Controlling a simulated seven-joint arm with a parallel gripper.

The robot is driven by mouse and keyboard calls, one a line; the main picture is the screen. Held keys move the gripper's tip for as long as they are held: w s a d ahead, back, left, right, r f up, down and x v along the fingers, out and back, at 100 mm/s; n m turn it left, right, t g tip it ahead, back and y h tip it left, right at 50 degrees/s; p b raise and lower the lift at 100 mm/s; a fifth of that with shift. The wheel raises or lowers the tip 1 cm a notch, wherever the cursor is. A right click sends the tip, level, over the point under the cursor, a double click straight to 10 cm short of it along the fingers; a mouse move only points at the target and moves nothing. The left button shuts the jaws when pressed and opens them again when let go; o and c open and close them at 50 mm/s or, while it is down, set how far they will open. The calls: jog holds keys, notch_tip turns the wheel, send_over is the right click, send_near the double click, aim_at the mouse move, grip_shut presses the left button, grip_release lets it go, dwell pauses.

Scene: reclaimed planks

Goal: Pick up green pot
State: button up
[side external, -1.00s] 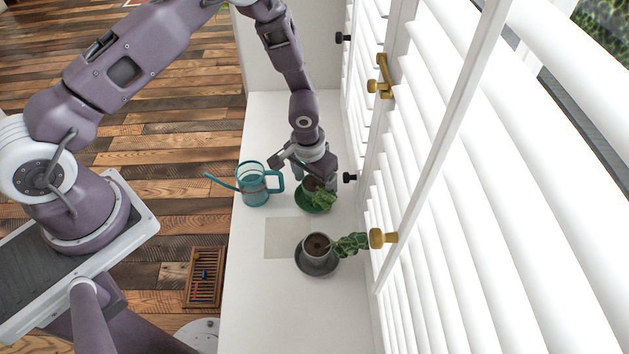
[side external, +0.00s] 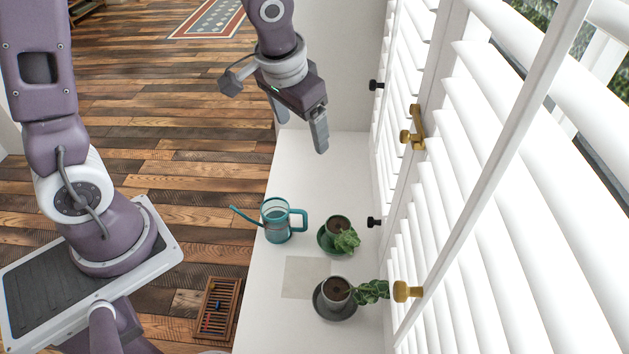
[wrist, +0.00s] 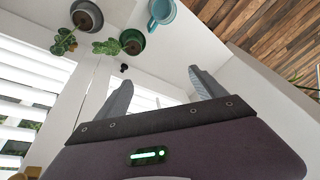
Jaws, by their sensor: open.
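The green pot (side external: 339,224) stands upright on a green saucer on the white ledge, with a leafy plant drooping over its right side. It also shows in the wrist view (wrist: 133,44), near the top. My gripper (side external: 300,137) is open and empty, raised above the far end of the ledge, well apart from the pot. In the wrist view its two fingers (wrist: 161,93) are spread with nothing between them.
A grey pot (side external: 336,289) with a trailing plant stands on a dark saucer nearer the camera. A teal watering can (side external: 277,222) is just left of the green pot. White shutters (side external: 470,200) with brass handles line the right side. The ledge's far end is clear.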

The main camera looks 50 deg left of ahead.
jog(key=s+a+r+t, duration=0.1)
jog(key=s+r, duration=0.7)
jog(key=s, duration=0.1)
jog(key=shift+s, duration=0.15)
jog(key=shift+t+h, duration=0.7)
jog(key=s, duration=0.3)
jog(key=s+d+r, duration=0.1)
jog(key=s, duration=0.2)
jog(key=s+r, duration=0.1)
jog(key=s, duration=0.3)
jog(key=shift+d, duration=0.25)
jog(key=shift+w, duration=0.15)
